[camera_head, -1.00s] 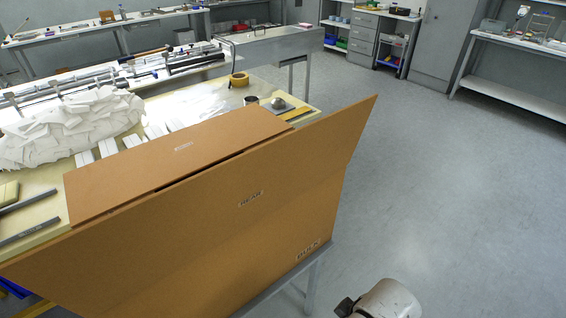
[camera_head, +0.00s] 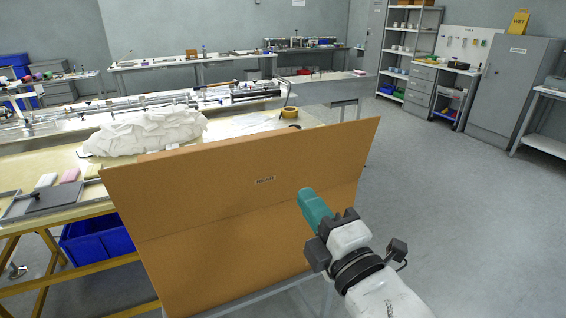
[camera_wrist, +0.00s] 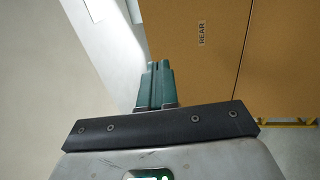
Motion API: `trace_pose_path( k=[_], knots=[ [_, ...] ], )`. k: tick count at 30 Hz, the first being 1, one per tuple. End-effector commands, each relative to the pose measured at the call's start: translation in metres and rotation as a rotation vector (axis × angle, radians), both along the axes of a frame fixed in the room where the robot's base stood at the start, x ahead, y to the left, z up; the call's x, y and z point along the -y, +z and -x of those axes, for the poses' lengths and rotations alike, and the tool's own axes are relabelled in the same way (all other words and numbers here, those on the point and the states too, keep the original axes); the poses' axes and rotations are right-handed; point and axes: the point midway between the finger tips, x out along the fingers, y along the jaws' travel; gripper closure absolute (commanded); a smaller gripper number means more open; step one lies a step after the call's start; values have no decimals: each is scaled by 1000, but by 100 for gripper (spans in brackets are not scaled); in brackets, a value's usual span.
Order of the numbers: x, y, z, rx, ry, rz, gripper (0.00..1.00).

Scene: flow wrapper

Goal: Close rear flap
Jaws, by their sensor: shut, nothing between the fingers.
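The rear flap (camera_head: 300,165), brown cardboard marked REAR, stands up from the carton (camera_head: 220,265) and leans outward toward me in the head view. A fold line runs below it. My gripper (camera_head: 304,193), with green fingers, is shut and empty in front of the flap's right half. In the wrist view, the shut fingers (camera_wrist: 157,70) point at the flap's edge, and the flap (camera_wrist: 185,75) with its REAR label lies to their right. I cannot tell whether the fingertips touch the flap. The carton's top is hidden behind the flap.
The carton stands at the end of a yellow-topped worktable (camera_head: 90,165). A white crumpled heap (camera_head: 150,132) and a yellow tape roll (camera_head: 289,112) lie beyond it. A blue bin (camera_head: 95,238) sits below left. The floor (camera_head: 450,200) to the right is clear.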

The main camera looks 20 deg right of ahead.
Motion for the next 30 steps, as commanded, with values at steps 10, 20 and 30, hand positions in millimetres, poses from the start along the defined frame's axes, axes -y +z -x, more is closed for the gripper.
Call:
trace_pose_path(
  k=[10,20,30],
  knots=[
    [1,14,-66,-1,0,-3,100],
    [1,21,-114,-3,0,-3,100],
    [1,21,-124,-4,0,-4,100]
  ],
)
